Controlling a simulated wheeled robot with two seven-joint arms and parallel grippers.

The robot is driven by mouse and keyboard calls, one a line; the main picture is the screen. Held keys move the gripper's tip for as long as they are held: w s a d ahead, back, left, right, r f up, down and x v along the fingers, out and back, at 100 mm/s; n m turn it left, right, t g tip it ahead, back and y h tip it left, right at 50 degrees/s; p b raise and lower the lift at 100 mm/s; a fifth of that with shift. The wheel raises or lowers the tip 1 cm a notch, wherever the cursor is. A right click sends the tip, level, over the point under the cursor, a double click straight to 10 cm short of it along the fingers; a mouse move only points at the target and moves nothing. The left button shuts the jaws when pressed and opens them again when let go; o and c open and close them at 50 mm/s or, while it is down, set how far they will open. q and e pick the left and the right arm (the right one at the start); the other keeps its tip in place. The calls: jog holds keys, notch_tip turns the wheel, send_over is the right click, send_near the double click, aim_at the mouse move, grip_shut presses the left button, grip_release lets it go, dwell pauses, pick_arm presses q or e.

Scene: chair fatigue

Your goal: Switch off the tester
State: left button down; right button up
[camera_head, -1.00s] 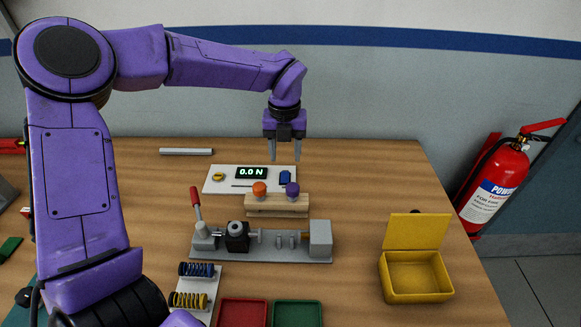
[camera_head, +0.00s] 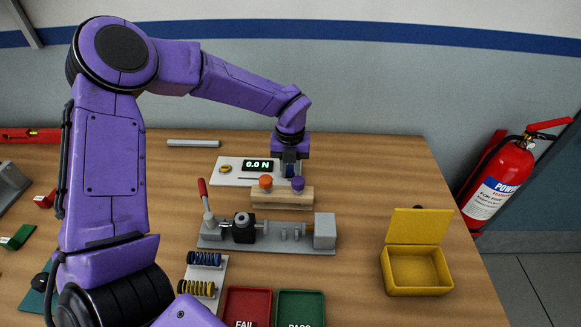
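The tester's pale panel (camera_head: 230,180) lies toward the back of the table. Its lit display (camera_head: 257,165) reads 0.0 N in green. A yellow round knob (camera_head: 225,169) is on its left part. A blue switch-like part (camera_head: 290,171) is at its right end. My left gripper (camera_head: 290,172) points down right at this blue part, and its fingers cover much of it. Whether the fingers touch it, and how far apart they are, is too small to tell. The tester bench (camera_head: 268,248), with its red-handled lever (camera_head: 203,194), stands in front. My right gripper is not in view.
A wooden block (camera_head: 282,200) with an orange and a purple knob sits just before the panel. Springs on a holder (camera_head: 222,273), red (camera_head: 247,303) and green (camera_head: 301,303) trays, and an open yellow box (camera_head: 418,271) stand nearer.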

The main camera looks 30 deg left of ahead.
aim_at(291, 167)
pick_arm(q)
jog(key=shift+w+a+r+g+h+p, duration=0.1)
jog(key=shift+r+g+h+p, duration=0.25)
jog(key=shift+p, duration=0.75)
jog(key=shift+w+a+f+g+h+p, duration=0.15)
jog(key=shift+w+g+h+p, duration=0.2)
jog(key=shift+g+p, duration=0.35)
jog(key=shift+g, duration=0.25)
jog(key=c, duration=0.9)
grip_release()
jog(key=b+v, duration=0.2)
jog(key=v, duration=0.8)
jog(key=shift+a+r+b, duration=0.15)
jog(key=shift+r+b, duration=0.05)
jog(key=shift+b, duration=0.2)
